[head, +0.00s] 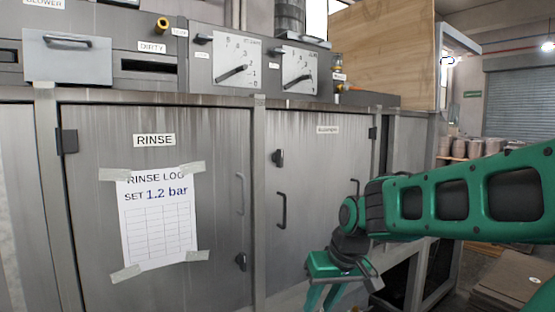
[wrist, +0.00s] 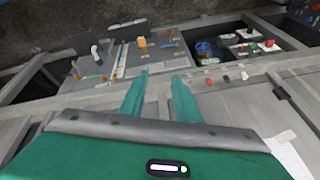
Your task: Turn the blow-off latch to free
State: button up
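The right cabinet door (head: 325,200) has a small label (head: 327,129) that is too blurred to read surely. A dark latch (head: 278,158) sits near its upper left edge, above a dark bar handle (head: 282,210); this looks like the blow-off latch. Its knob appears roughly upright. My gripper (head: 322,300) hangs low in front of this door, below and to the right of the latch, apart from it. In the wrist view my gripper (wrist: 160,75) has its two green fingers spread with nothing between them. I cannot surely pick out the latch there.
The RINSE door (head: 90,230) on the left carries a taped log sheet (head: 157,220), a handle (head: 240,193) and a low latch (head: 240,262). Dial panels (head: 235,60) stand above the doors. My arm crosses the right side. The wrist view shows a panel with several small parts (wrist: 135,55).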

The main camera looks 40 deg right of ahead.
jog(key=w+d+r+n+t, duration=0.2)
jog(key=w+d+r+t, duration=0.25)
jog(key=w+r, duration=0.45)
jog(key=n+t, duration=0.2)
jog(key=t, duration=0.7)
send_near(282, 154)
jog(key=shift+h, duration=0.3)
jog(key=w, duration=0.9)
jog(key=shift+w, duration=0.1)
jog(key=c, duration=0.7)
